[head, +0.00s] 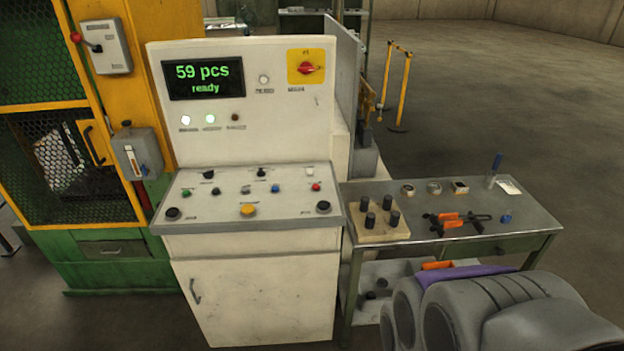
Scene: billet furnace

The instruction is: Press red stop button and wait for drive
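The display (203,78) reads "59 pcs ready" in green. Below it two lamps are lit, one white (186,120) and one green (210,118), and a dark red lamp (235,117) looks unlit. Grey links of my arm show at the bottom right, apart from the console. I cannot see my gripper's fingers.
A metal side table (520,215) with tools and a block of dark cylinders (374,222) adjoins the console on the right. A green and yellow machine with mesh guards (55,165) stands on the left. Open floor (500,100) lies behind the table.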

